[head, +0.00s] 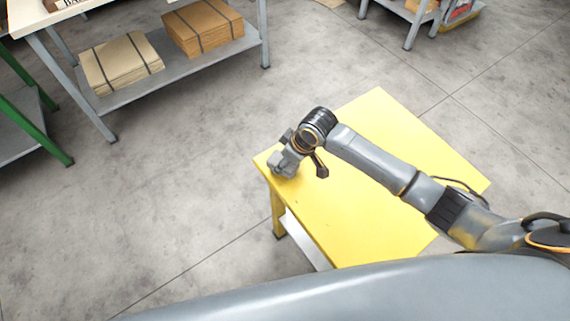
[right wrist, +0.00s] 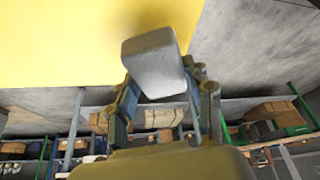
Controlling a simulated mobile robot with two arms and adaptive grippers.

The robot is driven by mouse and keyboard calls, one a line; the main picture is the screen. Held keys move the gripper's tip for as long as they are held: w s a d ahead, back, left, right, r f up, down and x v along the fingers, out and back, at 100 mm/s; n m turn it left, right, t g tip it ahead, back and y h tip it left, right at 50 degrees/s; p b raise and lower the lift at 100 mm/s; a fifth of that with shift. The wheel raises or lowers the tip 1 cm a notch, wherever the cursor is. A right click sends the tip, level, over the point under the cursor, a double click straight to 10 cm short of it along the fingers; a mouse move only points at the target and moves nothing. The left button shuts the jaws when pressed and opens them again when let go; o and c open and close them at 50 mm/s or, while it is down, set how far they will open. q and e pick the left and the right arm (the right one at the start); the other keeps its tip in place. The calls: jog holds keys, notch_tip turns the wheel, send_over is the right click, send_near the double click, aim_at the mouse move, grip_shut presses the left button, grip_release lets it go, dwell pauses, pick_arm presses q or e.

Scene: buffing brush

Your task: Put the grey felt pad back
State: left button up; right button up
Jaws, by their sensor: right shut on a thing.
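The grey felt pad (right wrist: 152,62) is a light grey block with rounded edges, held between the fingers of my right gripper (right wrist: 160,88) in the right wrist view. The gripper is shut on it, and the pad's far end sticks out beyond the fingertips. In the head view my right gripper (head: 284,162) is at the left corner of the yellow table (head: 370,130). The pad is hard to tell from the grey gripper there. I cannot tell whether it touches the tabletop. My left gripper is not in view.
The yellow tabletop is otherwise bare, apart from my right arm above it. A grey shelf (head: 185,70) with strapped cardboard stacks (head: 122,63) stands at the upper left. A green rack (head: 40,125) stands at the left edge. Open concrete floor lies between.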

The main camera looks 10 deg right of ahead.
jog(key=shift+s+f, duration=0.1)
jog(key=shift+f, duration=1.25)
jog(key=o, duration=1.1)
jog(key=shift+f, duration=0.1)
jog(key=v, duration=1.2)
jog(key=shift+p, duration=0.35)
